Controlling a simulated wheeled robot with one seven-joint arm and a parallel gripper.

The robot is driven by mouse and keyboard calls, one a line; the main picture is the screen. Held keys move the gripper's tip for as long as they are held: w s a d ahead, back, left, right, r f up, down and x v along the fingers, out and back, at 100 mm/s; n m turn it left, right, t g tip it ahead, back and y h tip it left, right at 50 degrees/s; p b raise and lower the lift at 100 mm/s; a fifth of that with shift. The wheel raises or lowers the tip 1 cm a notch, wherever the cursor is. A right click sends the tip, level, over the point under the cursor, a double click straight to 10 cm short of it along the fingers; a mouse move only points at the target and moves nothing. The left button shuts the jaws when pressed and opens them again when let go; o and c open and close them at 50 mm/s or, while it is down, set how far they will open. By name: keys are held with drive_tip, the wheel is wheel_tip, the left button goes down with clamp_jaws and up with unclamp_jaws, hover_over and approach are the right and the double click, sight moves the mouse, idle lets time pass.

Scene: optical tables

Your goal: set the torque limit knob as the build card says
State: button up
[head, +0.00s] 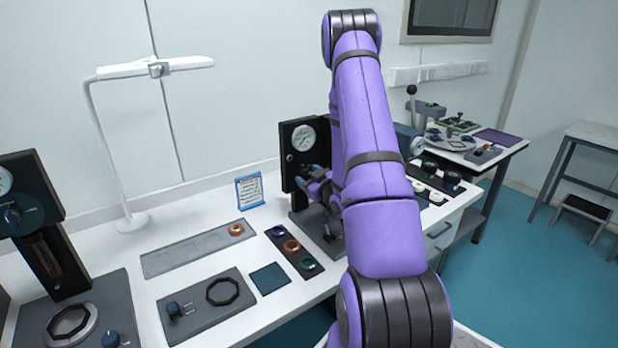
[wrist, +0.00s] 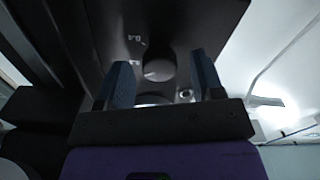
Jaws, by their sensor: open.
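A dark round knob (wrist: 158,68) sits on a black panel in the wrist view, with small white marks beside it that I cannot read clearly. My gripper (wrist: 161,60) is open, with one finger on each side of the knob; I cannot tell whether they touch it. In the head view my gripper (head: 316,186) is at the black upright panel (head: 292,160), below its round white gauge (head: 303,138). The knob is hidden there behind my gripper and arm. A blue-framed card (head: 249,190) with unreadable print stands left of the panel.
A grey tray (head: 185,255), a dark strip with rings (head: 291,246) and a plate with a black ring (head: 205,312) lie on the white table. A lamp (head: 131,222) stands at the back left. A black instrument (head: 45,240) stands far left.

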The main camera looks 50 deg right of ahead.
drive_tip(key=v, duration=1)
drive_tip(key=shift+s, duration=0.35)
drive_tip(key=w+a+r+n+g, duration=0.1)
drive_tip(key=w+a+r+g, duration=0.2)
drive_tip(key=w+a+r, duration=0.35)
drive_tip(key=a+r+m+g, duration=0.1)
drive_tip(key=a+r+g, duration=0.15)
drive_tip(key=r, duration=0.35)
drive_tip(key=a+r+g, duration=0.1)
drive_tip(key=a+r, duration=0.3)
drive_tip(key=r, duration=0.2)
drive_tip(key=s+a+r+g+y, duration=0.2)
drive_tip(key=s+a+r, duration=0.2)
drive_tip(key=s+a, duration=0.6)
drive_tip(key=s+a+r+m+g+y, duration=0.1)
drive_tip(key=s+a+r+g+y, duration=0.1)
drive_tip(key=s+a+r, duration=0.3)
drive_tip(key=s+a+g, duration=0.1)
drive_tip(key=s+a, duration=0.3)
drive_tip(key=s, duration=0.2)
drive_tip(key=shift+s+a+r+g, duration=0.2)
drive_tip(key=shift+a+r+g, duration=0.1)
drive_tip(key=shift+a+g, duration=0.1)
